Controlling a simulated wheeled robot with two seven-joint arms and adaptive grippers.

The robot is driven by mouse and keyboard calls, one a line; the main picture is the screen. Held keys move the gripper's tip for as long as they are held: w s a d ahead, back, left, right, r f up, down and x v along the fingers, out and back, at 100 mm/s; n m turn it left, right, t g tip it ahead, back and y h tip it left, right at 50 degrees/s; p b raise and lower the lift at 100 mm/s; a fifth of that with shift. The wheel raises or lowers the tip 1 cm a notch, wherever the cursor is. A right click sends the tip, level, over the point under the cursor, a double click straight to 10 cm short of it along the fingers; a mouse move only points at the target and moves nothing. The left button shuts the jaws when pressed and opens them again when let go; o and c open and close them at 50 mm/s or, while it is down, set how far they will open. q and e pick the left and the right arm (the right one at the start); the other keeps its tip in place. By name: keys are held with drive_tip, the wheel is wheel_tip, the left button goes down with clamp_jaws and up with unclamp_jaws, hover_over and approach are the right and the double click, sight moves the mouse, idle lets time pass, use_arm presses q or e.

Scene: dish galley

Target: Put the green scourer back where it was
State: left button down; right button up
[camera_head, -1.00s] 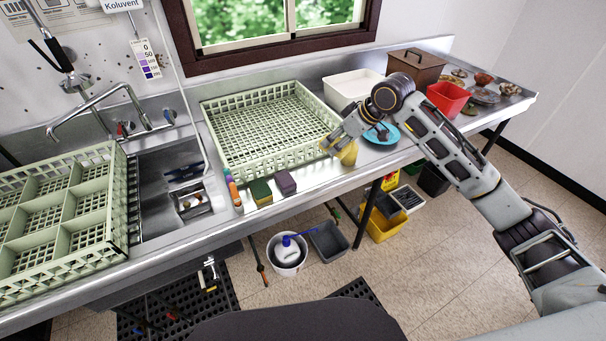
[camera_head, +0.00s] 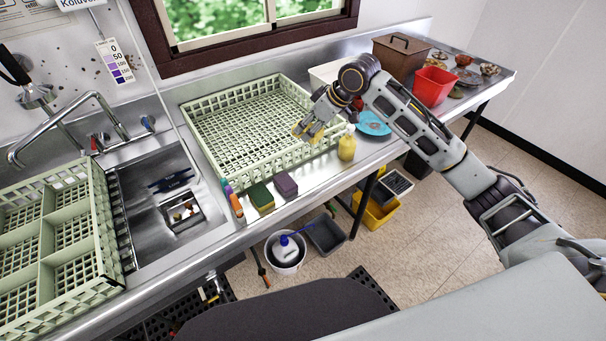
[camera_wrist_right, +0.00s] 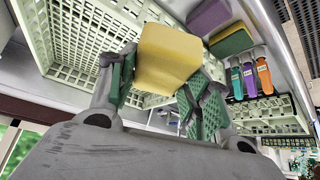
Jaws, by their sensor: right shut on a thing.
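My right gripper (camera_head: 306,132) is shut on a yellow sponge block (camera_wrist_right: 167,60), held above the front right part of the empty green rack. In the wrist view the block sits between the fingertips (camera_wrist_right: 160,92); no green face of it shows. A green scourer (camera_head: 260,196) with a yellow side lies on the counter in front of the rack. It also shows in the wrist view (camera_wrist_right: 231,41), apart from the gripper. A purple scourer (camera_head: 286,184) lies just right of it. My left gripper is not in view.
The green rack (camera_head: 290,160) has a raised rim. A yellow bottle (camera_head: 346,148) and a blue plate (camera_head: 373,123) are right of the rack. The counter's front strip is narrow.

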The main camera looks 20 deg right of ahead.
drive_tip(key=shift+f, duration=0.1)
wheel_tip(320, 180, down, 14)
drive_tip(key=shift+p, duration=0.55)
idle(0.3)
drive_tip(key=shift+f, duration=0.15)
drive_tip(key=shift+f, duration=1.8)
drive_tip(key=o, duration=0.9)
drive_tip(key=shift+d+r, duration=0.1)
drive_tip(key=shift+v, duration=5.95)
